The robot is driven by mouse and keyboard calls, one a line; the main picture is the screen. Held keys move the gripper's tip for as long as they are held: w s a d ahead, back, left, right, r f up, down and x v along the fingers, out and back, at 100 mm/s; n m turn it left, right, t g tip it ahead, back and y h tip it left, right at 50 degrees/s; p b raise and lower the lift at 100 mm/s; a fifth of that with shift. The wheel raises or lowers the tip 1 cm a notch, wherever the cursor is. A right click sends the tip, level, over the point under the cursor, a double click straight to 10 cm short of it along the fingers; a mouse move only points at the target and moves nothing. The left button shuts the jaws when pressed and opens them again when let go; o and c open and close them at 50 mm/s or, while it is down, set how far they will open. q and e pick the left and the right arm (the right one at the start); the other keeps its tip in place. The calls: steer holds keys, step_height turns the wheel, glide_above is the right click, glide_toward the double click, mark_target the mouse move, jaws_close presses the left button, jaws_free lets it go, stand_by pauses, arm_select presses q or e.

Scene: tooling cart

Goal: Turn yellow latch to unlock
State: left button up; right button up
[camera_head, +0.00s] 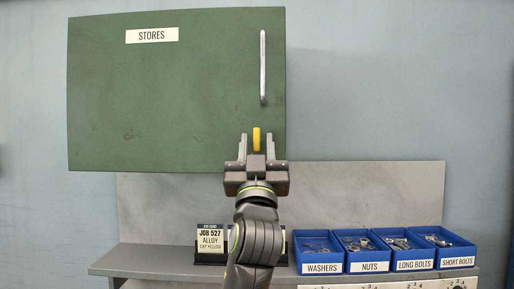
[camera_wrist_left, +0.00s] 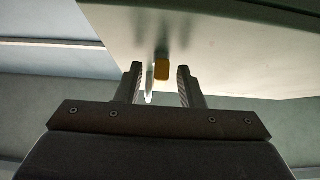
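The yellow latch (camera_head: 256,139) is a small upright tab near the lower right of the green cabinet door (camera_head: 160,95). My left gripper (camera_head: 256,146) is open just below and in front of the door, its two fingers on either side of the latch. In the left wrist view the latch (camera_wrist_left: 162,70) shows between and beyond the open fingertips (camera_wrist_left: 158,75), with a gap to each finger. I cannot tell how far the fingers reach around it. My right gripper is in no view.
A silver vertical handle (camera_head: 263,68) is on the door above the latch. Below stands a grey shelf (camera_head: 150,260) with a job card (camera_head: 210,238) and several blue bins (camera_head: 320,254) of hardware at the right. The wall right of the cabinet is clear.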

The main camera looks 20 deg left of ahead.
arm_select(q)
steer(key=shift+f, duration=0.1)
steer(key=b+v, duration=1.1)
steer(key=v, duration=0.6)
steer(key=shift+b, duration=0.3)
steer(key=shift+s, duration=0.1)
